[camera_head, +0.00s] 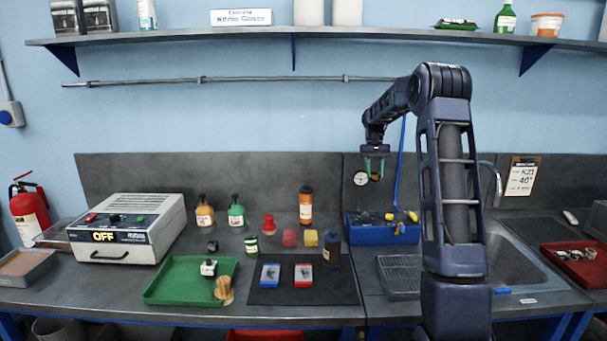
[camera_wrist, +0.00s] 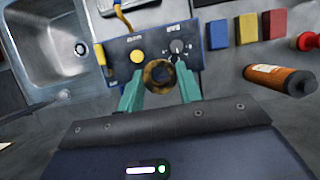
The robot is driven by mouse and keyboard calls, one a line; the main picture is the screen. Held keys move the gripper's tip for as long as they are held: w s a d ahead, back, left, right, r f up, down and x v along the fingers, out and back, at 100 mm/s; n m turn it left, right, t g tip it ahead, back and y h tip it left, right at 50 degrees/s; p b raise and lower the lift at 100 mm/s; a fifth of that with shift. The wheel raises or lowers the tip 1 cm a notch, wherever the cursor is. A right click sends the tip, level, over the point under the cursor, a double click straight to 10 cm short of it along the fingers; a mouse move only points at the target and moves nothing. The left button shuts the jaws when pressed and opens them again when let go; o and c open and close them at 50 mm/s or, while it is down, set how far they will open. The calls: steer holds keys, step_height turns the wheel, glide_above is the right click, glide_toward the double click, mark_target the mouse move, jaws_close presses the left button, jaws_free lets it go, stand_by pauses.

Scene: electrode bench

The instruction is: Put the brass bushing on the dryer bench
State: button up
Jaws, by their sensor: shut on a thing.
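My gripper (camera_head: 374,170) hangs in the air above the blue box, left of my upright arm in the head view. In the wrist view its two teal fingers (camera_wrist: 161,84) are shut on the brass bushing (camera_wrist: 150,74), a short brownish ring seen nearly end-on. In the head view the bushing (camera_head: 375,177) is a small yellow-brown spot between the fingertips. It is clear of the box below. No sign names the dryer bench; a white appliance (camera_head: 130,229) with a lit "OFF" display stands on the left of the counter.
Below is the blue box (camera_head: 383,233) with knobs. A sink (camera_head: 510,265) is at right. A green tray (camera_head: 160,292) and dark mat (camera_head: 300,295) lie left, with several bottles and coloured blocks behind. A shelf (camera_head: 390,38) runs above. Bare counter shows along the front.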

stand_by(0.3)
steer(key=s+a+f+n+t+h, duration=0.2)
steer(key=s+a+n, duration=0.8)
steer(key=s, duration=0.5)
steer(key=s+a+f+n+t+h, duration=0.2)
steer(key=s+a+n, duration=0.6)
steer(key=s+a, duration=0.6)
steer(key=f, duration=0.6)
steer(key=d+f, duration=0.1)
steer(key=f, duration=0.6)
steer(key=s+f, duration=0.1)
steer(key=f, duration=0.5)
steer(key=shift+s+d+f, duration=0.1)
steer(key=shift+d+f, duration=0.15)
steer(key=shift+f, duration=0.1)
steer(key=shift+f+h, duration=0.1)
steer(key=shift+h, duration=0.2)
steer(key=o, duration=1.2)
